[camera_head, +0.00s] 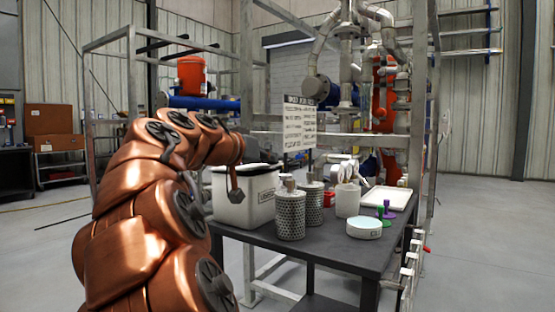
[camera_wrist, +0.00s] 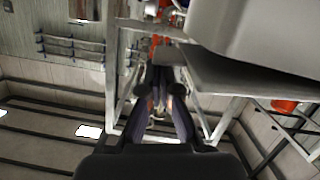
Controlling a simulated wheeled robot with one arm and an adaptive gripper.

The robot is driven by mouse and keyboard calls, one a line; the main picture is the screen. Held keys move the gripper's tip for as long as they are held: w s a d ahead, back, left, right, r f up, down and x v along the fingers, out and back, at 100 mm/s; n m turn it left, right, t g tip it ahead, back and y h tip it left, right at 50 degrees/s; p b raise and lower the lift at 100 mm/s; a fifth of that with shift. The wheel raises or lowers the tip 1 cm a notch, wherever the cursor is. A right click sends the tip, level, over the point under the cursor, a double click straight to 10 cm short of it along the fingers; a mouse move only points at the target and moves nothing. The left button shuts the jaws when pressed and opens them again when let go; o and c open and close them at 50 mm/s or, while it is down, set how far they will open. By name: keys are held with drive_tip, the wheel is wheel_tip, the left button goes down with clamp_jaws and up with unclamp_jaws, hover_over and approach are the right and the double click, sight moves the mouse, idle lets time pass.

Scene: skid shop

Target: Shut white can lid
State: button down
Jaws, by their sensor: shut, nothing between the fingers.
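A large pale wall at the upper right of the wrist view (camera_wrist: 265,35) looks like this can close up.
On the dark table (camera_head: 335,249) stand two perforated metal canisters (camera_head: 290,215), a white cup (camera_head: 347,201), a round white tub with a pale blue top (camera_head: 364,228) and a white tray (camera_head: 387,199). A sign (camera_head: 300,125) and metal frame posts rise behind.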

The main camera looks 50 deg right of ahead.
drive_tip(key=shift+s+f+b, duration=0.25)
drive_tip(key=shift+f+b, duration=0.15)
drive_tip(key=shift+f, duration=0.65)
drive_tip(key=shift+d+f, duration=0.1)
drive_tip(key=shift+f, duration=0.05)
drive_tip(key=r+p, duration=0.2)
drive_tip(key=r, duration=0.1)
drive_tip(key=r+p, duration=0.1)
drive_tip(key=r, duration=0.1)
drive_tip(key=shift+a+r, duration=0.1)
drive_tip(key=shift+a, duration=0.3)
drive_tip(key=p+v, duration=0.2)
drive_tip(key=v, duration=0.7)
drive_tip(key=shift+s+f+p, duration=0.25)
drive_tip(key=shift+s+p, duration=0.05)
drive_tip(key=shift+a, duration=0.15)
